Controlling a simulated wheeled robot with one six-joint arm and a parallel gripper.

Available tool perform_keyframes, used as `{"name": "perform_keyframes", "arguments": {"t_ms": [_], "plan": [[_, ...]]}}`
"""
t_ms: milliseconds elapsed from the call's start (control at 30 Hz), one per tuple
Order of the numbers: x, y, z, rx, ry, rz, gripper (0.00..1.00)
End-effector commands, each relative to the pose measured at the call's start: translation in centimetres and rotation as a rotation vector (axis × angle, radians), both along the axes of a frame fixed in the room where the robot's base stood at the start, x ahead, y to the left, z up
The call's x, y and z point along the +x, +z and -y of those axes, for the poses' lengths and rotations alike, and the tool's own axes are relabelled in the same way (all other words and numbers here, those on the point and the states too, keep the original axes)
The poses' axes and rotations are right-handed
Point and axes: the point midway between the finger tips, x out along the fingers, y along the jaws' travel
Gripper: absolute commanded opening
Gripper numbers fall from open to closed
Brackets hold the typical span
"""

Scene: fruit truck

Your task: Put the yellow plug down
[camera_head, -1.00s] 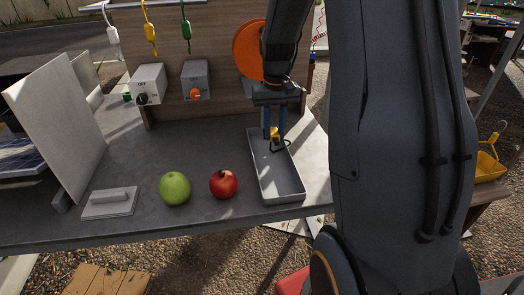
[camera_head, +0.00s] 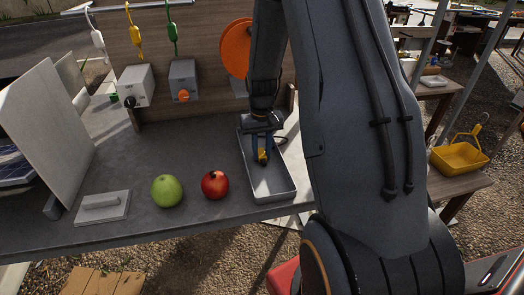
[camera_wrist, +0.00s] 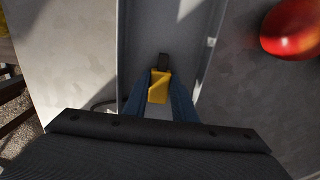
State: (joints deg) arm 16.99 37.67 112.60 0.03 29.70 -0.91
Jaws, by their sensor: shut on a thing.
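The yellow plug (camera_head: 262,156) is held between the blue fingers of my gripper (camera_head: 260,158), over the grey tray (camera_head: 276,197) on the counter. In the wrist view the yellow plug (camera_wrist: 159,88) sits between the two fingertips (camera_wrist: 160,92), with a dark end pointing away from me. The tray (camera_wrist: 182,45) lies around and below it. I cannot tell whether the plug touches the tray floor. My gripper is shut on the plug. A dark cable shows beside the tray.
A red apple (camera_head: 214,184) and a green apple (camera_head: 166,191) stand left of the tray. A white plate with a handle (camera_head: 102,206) lies further left. Two grey boxes with knobs (camera_head: 184,80) are at the back, and hanging plugs (camera_head: 172,38) above them. Bare counter lies between.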

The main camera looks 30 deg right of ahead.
Motion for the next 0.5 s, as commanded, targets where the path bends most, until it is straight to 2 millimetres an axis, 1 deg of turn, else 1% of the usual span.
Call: {"name": "perform_keyframes", "arguments": {"t_ms": [167, 300, 333, 400, 433, 500], "plan": [[0.04, 0.04, 0.01, 0.000, 0.000, 0.001, 0.02], [0.03, -0.30, 0.01, 0.000, 0.000, 0.000, 0.02], [0.03, -0.28, 0.01, 0.000, 0.000, 0.000, 0.28], [0.03, -0.24, 0.02, 0.000, 0.000, 0.001, 0.40], [0.03, -0.23, 0.02, 0.000, 0.000, 0.001, 0.43], [0.03, -0.23, 0.02, 0.000, 0.000, 0.001, 0.43]]}}
